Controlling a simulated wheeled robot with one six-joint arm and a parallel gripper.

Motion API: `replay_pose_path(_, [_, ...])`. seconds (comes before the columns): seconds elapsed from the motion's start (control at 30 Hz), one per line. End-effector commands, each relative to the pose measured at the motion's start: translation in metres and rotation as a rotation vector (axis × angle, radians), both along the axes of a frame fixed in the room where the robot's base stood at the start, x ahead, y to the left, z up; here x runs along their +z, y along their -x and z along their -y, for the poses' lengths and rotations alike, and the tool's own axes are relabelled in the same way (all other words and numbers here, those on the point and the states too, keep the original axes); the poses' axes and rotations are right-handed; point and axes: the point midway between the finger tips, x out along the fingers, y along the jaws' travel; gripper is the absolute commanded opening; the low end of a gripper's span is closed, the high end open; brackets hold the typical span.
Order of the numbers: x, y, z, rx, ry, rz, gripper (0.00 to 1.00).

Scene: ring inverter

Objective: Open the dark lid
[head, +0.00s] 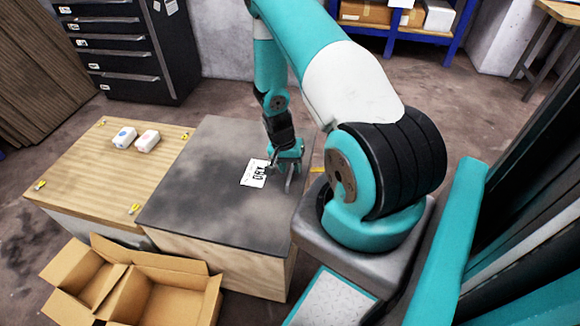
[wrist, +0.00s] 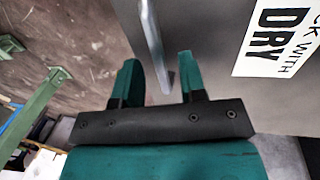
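The dark lid (head: 215,180) lies flat and closed on a wooden box (head: 250,267), with a white label (head: 254,173) near its right side. The label also shows in the wrist view (wrist: 281,42). My gripper (head: 282,175) is over the lid's right edge, just right of the label. In the wrist view my gripper (wrist: 158,82) is open, its two teal fingers apart. A grey bar (wrist: 153,42), seemingly a handle, runs at the lid's edge and ends between the fingers. I cannot tell whether they touch it.
A lighter wooden lid (head: 85,175) with two small white boxes (head: 135,138) is on the left. An open cardboard box (head: 150,290) stands in front. A black drawer cabinet (head: 130,45) and a blue shelf (head: 400,25) stand behind. Floor is clear behind the dark lid.

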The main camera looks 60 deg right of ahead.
Motion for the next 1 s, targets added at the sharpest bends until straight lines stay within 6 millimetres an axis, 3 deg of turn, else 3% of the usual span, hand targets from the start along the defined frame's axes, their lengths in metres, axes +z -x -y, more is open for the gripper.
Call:
replay_pose_path(0.23, [0.000,0.000,0.000,0.000,0.001,0.000,0.38])
replay_pose_path(0.4, [0.000,0.000,0.000,0.000,0.001,0.000,0.00])
replay_pose_path(0.77, [0.011,-0.002,0.000,0.001,0.010,-0.016,0.00])
replay_pose_path(1.0, [0.060,-0.013,-0.005,0.004,0.052,-0.113,0.00])
